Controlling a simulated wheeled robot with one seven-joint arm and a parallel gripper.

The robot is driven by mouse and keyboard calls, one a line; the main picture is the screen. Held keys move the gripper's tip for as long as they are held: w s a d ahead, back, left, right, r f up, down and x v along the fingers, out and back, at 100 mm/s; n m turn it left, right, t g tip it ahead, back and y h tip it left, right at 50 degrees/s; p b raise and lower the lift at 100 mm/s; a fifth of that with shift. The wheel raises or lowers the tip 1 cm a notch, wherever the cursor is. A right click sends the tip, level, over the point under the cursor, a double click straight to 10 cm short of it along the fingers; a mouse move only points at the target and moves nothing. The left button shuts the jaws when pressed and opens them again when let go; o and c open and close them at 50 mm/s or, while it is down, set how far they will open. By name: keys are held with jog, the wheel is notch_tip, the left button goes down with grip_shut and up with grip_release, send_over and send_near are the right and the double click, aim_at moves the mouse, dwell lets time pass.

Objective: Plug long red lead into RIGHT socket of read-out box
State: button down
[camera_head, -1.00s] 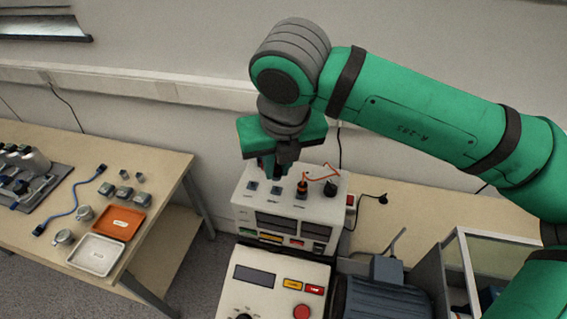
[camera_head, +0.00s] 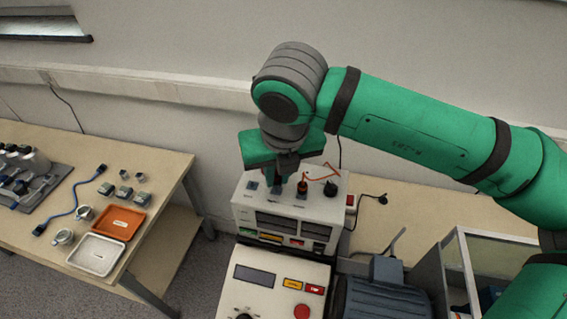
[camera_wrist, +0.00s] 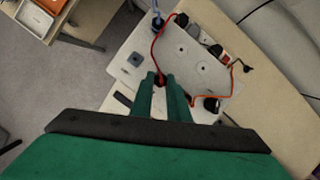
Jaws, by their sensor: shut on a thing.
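The read-out box (camera_head: 284,217) is a pale box with a row of fittings on top. The second socket (camera_head: 276,189) lies just below my gripper (camera_head: 283,179). In the wrist view my gripper (camera_wrist: 161,82) is shut on the end of the red lead (camera_wrist: 152,48). The lead arcs up and round to the right. Whether its tip touches a socket is hidden by the fingers.
A machine with a display and red button (camera_head: 302,311) stands in front of the box. A motor (camera_head: 385,293) is at the right. The left table (camera_head: 150,165) holds an orange tray (camera_head: 120,222), a white tray (camera_head: 97,254) and a blue cable (camera_head: 74,203).

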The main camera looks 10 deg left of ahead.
jog(key=shift+f, duration=0.8)
dwell(2.5)
jog(key=shift+a+m+h, duration=0.15)
jog(key=shift+m+h, duration=0.35)
jog(key=shift+m, duration=1.5)
jog(key=shift+m+h, duration=0.3)
jog(key=shift+m, duration=0.6)
jog(key=shift+a+m+h, duration=0.1)
jog(key=shift+m+h, duration=0.2)
jog(key=shift+m, duration=0.8)
jog(key=m+h, duration=0.1)
jog(key=m, duration=0.3)
jog(key=shift+a, duration=0.15)
jog(key=c, duration=1.6)
grip_release()
